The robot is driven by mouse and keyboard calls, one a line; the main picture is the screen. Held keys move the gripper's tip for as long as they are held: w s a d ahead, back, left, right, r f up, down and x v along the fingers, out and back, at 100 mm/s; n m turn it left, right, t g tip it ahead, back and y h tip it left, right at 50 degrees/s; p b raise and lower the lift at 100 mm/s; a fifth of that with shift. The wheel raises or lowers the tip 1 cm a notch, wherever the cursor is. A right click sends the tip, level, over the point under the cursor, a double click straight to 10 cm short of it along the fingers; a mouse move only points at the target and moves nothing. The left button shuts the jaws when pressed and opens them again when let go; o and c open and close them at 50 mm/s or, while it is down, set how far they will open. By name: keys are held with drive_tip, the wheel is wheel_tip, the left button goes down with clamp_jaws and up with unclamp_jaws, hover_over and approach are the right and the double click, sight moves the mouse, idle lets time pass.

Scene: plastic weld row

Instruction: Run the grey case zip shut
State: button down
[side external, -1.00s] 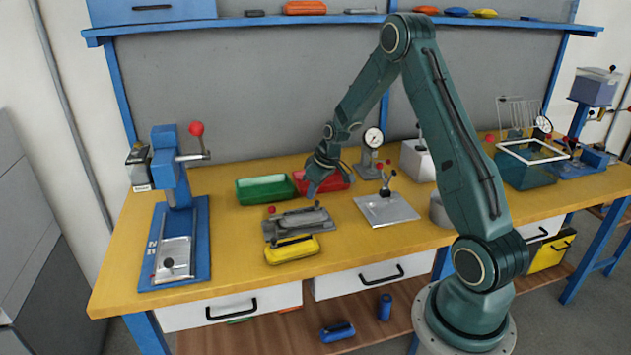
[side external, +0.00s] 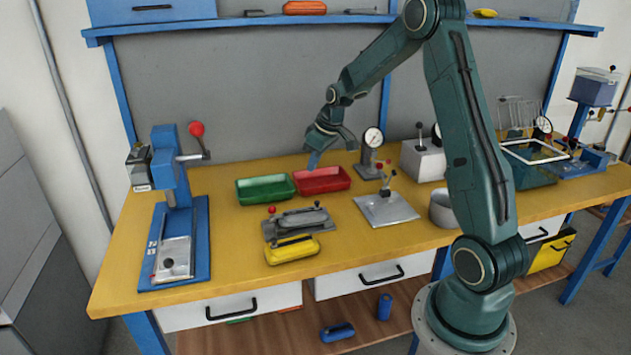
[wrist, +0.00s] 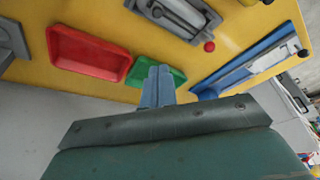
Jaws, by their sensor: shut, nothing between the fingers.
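The grey case (side external: 302,218) lies on a grey holding plate (side external: 272,231) near the middle of the bench. A small red knob (side external: 271,210) stands at its left end. The case also shows at the top edge of the wrist view (wrist: 178,14), partly cut off. Its zip and slider are too small to make out. My gripper (side external: 314,163) is shut and empty, raised above the bench near the red tray, behind and above the case and not touching it. In the wrist view its fingertips (wrist: 157,72) sit together in front of the green tray.
A green tray (side external: 265,189) and a red tray (side external: 322,180) stand behind the case. A yellow case (side external: 292,250) lies just in front. A blue lever press (side external: 172,180) stands left, a lever plate (side external: 386,208) right. Bare bench lies between the press and the case.

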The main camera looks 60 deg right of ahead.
drive_tip(key=shift+s+r, duration=0.15)
drive_tip(key=shift+r, duration=0.25)
drive_tip(key=shift+a, duration=0.1)
drive_tip(key=shift+w+a, duration=0.3)
drive_tip(key=shift+f, duration=0.1)
hover_over(313, 208)
drive_tip(key=shift+d+f, duration=0.1)
drive_tip(key=shift+f, duration=4.85)
